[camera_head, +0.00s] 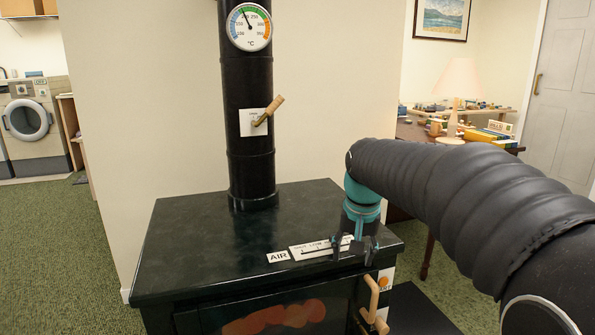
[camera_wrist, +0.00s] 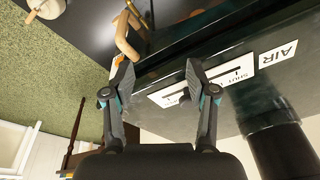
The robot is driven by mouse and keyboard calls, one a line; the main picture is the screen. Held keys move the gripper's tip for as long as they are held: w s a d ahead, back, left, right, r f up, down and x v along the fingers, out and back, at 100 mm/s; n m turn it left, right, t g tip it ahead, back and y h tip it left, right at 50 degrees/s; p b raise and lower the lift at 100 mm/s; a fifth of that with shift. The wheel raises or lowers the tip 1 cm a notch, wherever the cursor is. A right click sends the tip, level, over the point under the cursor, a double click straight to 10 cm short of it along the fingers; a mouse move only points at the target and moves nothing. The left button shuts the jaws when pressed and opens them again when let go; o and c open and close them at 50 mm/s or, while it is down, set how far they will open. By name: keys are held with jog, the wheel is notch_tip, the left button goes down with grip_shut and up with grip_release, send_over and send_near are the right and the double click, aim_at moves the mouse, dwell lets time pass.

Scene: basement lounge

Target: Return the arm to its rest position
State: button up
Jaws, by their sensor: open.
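My gripper (camera_head: 355,246) hangs at the front right edge of the black stove top (camera_head: 215,232), beside the white air scale plate (camera_head: 320,247). Its fingers point down, and in front of it my arm reaches in from the right under a black ribbed sleeve. In the wrist view the two fingers of my gripper (camera_wrist: 157,78) stand apart with nothing held between them. The air plate (camera_wrist: 205,85) shows just beyond the right finger, and the dark slider knob on it is partly hidden. I cannot tell whether a finger touches the plate.
The stovepipe (camera_head: 248,115) rises from the stove top with a thermometer (camera_head: 249,27) and a wooden-handled damper lever (camera_head: 268,110). A wooden door handle (camera_head: 373,298) sticks out below my gripper. A desk with a lamp (camera_head: 456,85) stands behind right. Carpet (camera_head: 60,250) is clear at left.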

jog(key=s+d+f+n+t, duration=0.1)
jog(key=s+d+f, duration=0.1)
jog(key=s, duration=1)
jog(key=s+d+f+n+t, duration=0.1)
jog(key=s+d+f+t, duration=0.1)
jog(key=s, duration=1)
jog(key=shift+s+f, duration=0.15)
jog(key=shift+f, duration=0.35)
jog(key=shift+s+r, duration=0.1)
jog(key=shift+s, duration=0.1)
dwell(0.6)
